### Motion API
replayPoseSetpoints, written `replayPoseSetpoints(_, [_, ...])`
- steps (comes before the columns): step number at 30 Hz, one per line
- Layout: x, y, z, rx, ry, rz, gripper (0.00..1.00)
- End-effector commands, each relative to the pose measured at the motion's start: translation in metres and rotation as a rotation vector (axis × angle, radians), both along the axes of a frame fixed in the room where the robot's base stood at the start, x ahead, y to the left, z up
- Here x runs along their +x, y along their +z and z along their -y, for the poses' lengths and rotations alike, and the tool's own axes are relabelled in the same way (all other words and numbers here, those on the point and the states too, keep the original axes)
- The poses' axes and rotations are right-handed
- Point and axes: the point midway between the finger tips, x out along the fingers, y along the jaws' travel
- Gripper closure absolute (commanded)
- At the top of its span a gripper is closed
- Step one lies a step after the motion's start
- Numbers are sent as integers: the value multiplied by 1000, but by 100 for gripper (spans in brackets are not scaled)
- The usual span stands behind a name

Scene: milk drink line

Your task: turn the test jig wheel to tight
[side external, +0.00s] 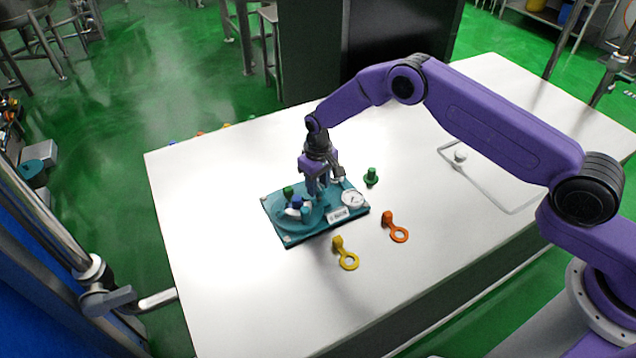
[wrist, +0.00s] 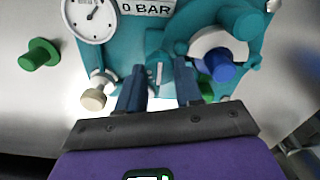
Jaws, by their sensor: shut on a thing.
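The teal test jig (side external: 281,229) lies flat on the white table, with a dial gauge (side external: 353,199) and a label; in the wrist view the label (wrist: 147,7) reads 0 BAR. My gripper (side external: 318,192) points down over the jig's middle. In the wrist view its dark fingers (wrist: 159,88) stand either side of a teal part with a white mark, which I take for the jig wheel (wrist: 158,70). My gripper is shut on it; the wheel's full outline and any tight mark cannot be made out. A blue knob (wrist: 219,65) on a white ring sits beside it.
A loose green cap (side external: 371,177), an orange ringed cap (side external: 395,227) and a yellow ringed cap (side external: 345,253) lie near the jig. A cream knob (wrist: 93,98) sits at the jig's edge.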

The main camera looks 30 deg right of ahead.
Motion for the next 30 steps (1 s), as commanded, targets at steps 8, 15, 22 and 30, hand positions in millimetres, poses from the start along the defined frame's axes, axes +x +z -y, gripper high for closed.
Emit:
replayPoseSetpoints(8, [1, 1, 0, 1, -12, 2, 96])
replayPoseSetpoints(15, [1, 1, 0, 1, -11, 2, 40])
replayPoseSetpoints(22, [0, 0, 0, 0, -10, 1, 40])
replayPoseSetpoints(30, [1, 16, 0, 1, -9, 2, 40])
